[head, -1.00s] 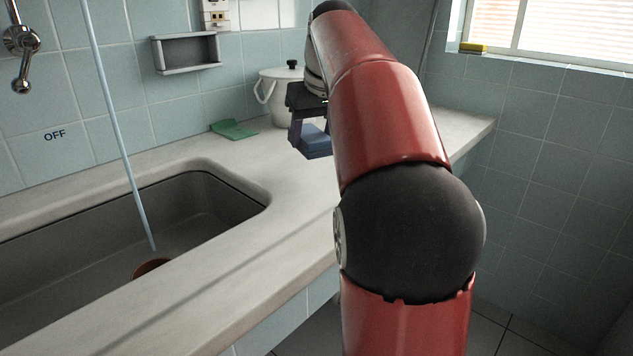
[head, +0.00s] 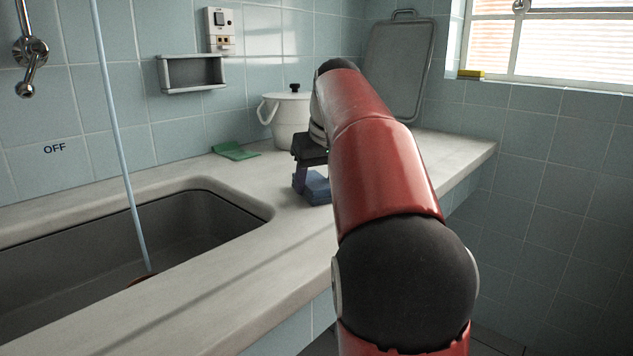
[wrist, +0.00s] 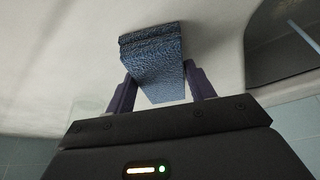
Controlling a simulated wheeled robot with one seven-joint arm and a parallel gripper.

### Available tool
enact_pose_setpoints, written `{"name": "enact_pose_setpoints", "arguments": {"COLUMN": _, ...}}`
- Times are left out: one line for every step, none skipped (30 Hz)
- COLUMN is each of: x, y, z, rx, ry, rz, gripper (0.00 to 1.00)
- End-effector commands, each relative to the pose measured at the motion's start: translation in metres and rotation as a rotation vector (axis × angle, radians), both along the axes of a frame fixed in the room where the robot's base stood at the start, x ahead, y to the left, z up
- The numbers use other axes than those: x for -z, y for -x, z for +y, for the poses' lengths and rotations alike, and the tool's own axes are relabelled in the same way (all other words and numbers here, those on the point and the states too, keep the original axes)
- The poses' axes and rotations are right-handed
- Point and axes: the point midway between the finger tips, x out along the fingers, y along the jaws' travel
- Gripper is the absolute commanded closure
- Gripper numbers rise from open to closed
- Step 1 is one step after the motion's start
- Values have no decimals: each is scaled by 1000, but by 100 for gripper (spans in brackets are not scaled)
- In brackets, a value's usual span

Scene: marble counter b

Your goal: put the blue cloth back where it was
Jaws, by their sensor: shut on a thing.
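The blue cloth (head: 317,188) is a folded block between the fingers of my gripper (head: 307,182), low over the counter to the right of the sink. In the wrist view the cloth (wrist: 158,80) shows its folded layers, and the two dark fingers of my gripper (wrist: 160,92) press on its sides. I cannot tell whether the cloth touches the counter. My red arm hides part of the counter behind and to the right.
The sink (head: 150,240) with a pale upright rod (head: 118,130) lies to the left. A green cloth (head: 235,151) and a white lidded pot (head: 287,115) stand near the wall. A tray (head: 398,70) leans behind. The counter (head: 455,150) is bare at the right end.

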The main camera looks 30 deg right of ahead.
Motion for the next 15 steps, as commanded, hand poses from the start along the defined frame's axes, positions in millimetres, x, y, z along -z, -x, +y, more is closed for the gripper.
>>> {"name": "enact_pose_setpoints", "arguments": {"x": 2, "y": 0, "z": 0, "rx": 0, "ry": 0, "rz": 0, "gripper": 64}}
{"name": "enact_pose_setpoints", "arguments": {"x": 3, "y": 0, "z": 0, "rx": 0, "ry": 0, "rz": 0, "gripper": 45}}
{"name": "enact_pose_setpoints", "arguments": {"x": 2, "y": 0, "z": 0, "rx": 0, "ry": 0, "rz": 0, "gripper": 39}}
{"name": "enact_pose_setpoints", "arguments": {"x": 2, "y": 0, "z": 0, "rx": 0, "ry": 0, "rz": 0, "gripper": 36}}
{"name": "enact_pose_setpoints", "arguments": {"x": 2, "y": 0, "z": 0, "rx": 0, "ry": 0, "rz": 0, "gripper": 32}}
{"name": "enact_pose_setpoints", "arguments": {"x": 2, "y": 0, "z": 0, "rx": 0, "ry": 0, "rz": 0, "gripper": 26}}
{"name": "enact_pose_setpoints", "arguments": {"x": 2, "y": 0, "z": 0, "rx": 0, "ry": 0, "rz": 0, "gripper": 24}}
{"name": "enact_pose_setpoints", "arguments": {"x": 2, "y": 0, "z": 0, "rx": 0, "ry": 0, "rz": 0, "gripper": 24}}
{"name": "enact_pose_setpoints", "arguments": {"x": 2, "y": 0, "z": 0, "rx": 0, "ry": 0, "rz": 0, "gripper": 24}}
{"name": "enact_pose_setpoints", "arguments": {"x": 2, "y": 0, "z": 0, "rx": 0, "ry": 0, "rz": 0, "gripper": 24}}
{"name": "enact_pose_setpoints", "arguments": {"x": 2, "y": 0, "z": 0, "rx": 0, "ry": 0, "rz": 0, "gripper": 24}}
{"name": "enact_pose_setpoints", "arguments": {"x": 2, "y": 0, "z": 0, "rx": 0, "ry": 0, "rz": 0, "gripper": 24}}
{"name": "enact_pose_setpoints", "arguments": {"x": 2, "y": 0, "z": 0, "rx": 0, "ry": 0, "rz": 0, "gripper": 24}}
{"name": "enact_pose_setpoints", "arguments": {"x": 2, "y": 0, "z": 0, "rx": 0, "ry": 0, "rz": 0, "gripper": 24}}
{"name": "enact_pose_setpoints", "arguments": {"x": 1, "y": 0, "z": 0, "rx": 0, "ry": 0, "rz": 0, "gripper": 24}}
